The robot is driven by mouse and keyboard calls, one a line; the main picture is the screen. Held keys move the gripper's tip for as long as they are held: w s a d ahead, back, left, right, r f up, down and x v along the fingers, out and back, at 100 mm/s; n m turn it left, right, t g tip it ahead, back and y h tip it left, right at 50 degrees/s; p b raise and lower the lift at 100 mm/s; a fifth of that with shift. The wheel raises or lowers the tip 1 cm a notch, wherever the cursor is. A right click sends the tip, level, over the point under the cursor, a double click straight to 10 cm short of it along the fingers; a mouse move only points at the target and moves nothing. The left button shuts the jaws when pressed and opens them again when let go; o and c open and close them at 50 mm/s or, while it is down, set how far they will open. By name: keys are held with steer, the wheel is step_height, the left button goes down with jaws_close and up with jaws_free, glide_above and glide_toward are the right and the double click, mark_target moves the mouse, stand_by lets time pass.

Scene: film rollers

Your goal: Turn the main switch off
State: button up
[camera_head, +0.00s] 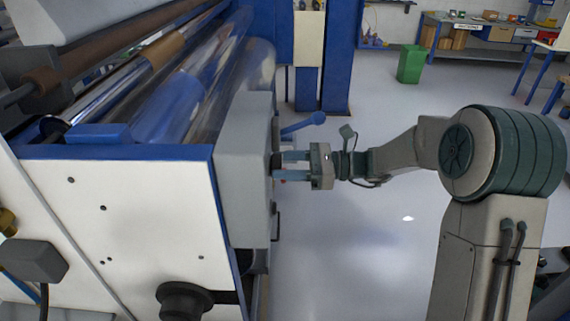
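A grey box (243,170) is fixed to the near right end of the roller machine. A small dark part, apparently the main switch knob (276,162), sticks out of its right side face. That face is seen almost edge-on, so the switch's position cannot be read. My gripper (284,166) comes in level from the right with its two fingers pointing left. The fingers are apart, one above the other in the picture, with their tips at the dark knob. Whether they press on it cannot be told.
A blue lever (303,123) sticks out just behind my gripper. A dark handle (276,222) is lower on the box side. Clear rollers (190,100) run back on the left. A green bin (412,64) and a workbench (487,45) stand far back. The floor at right is mostly free.

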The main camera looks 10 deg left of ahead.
steer(key=c, duration=0.3)
steer(key=shift+b, duration=0.35)
steer(key=n+b, duration=1.3)
steer(key=b, duration=0.3)
steer(key=shift+f+n, duration=0.1)
steer(key=shift+n, duration=0.3)
steer(key=shift+b, duration=0.35)
steer(key=o, duration=1)
